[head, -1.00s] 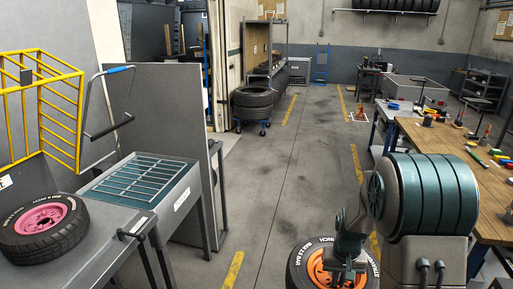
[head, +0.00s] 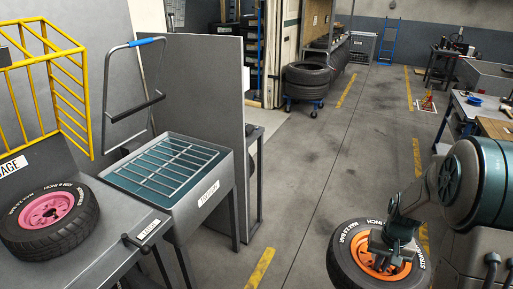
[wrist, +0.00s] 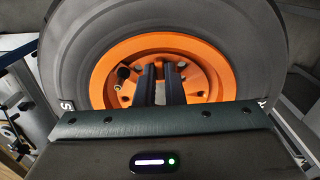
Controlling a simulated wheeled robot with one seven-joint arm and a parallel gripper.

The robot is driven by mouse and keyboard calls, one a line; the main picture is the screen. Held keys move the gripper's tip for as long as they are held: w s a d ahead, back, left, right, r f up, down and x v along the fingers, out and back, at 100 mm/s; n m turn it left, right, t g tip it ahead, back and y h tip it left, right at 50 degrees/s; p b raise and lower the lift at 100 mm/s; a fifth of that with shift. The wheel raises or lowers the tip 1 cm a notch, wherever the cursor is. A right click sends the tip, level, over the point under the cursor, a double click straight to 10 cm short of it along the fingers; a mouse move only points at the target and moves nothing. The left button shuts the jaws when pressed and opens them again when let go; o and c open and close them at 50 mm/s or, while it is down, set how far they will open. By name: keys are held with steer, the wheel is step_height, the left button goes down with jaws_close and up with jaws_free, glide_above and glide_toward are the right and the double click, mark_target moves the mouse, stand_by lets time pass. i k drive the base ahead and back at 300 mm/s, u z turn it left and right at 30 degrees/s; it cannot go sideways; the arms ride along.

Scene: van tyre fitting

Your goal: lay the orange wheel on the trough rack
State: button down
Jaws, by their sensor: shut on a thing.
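The orange wheel (head: 355,262), a black tyre with white lettering on an orange rim, is at the lower right of the head view, in front of my base. My gripper (head: 390,250) is at its hub. In the wrist view the two dark fingers (wrist: 162,85) are shut on the orange wheel (wrist: 115,65) at the rim centre; their exact grip is partly hidden. The trough rack (head: 165,167), a pale bar grid over a teal-lined grey trough, stands left of centre and is empty. The wheel is apart from it, to the right.
A pink-rimmed wheel (head: 50,208) lies on the grey stand at left, beside a yellow cage (head: 72,85). A grey panel (head: 215,90) stands behind the trough. A bent handle (head: 138,95) rises over its back left. Floor (head: 290,215) between wheel and trough is clear.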

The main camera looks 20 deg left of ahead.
mark_target(168, 161)
steer(key=i, duration=2.35)
steer(key=u, duration=2.75)
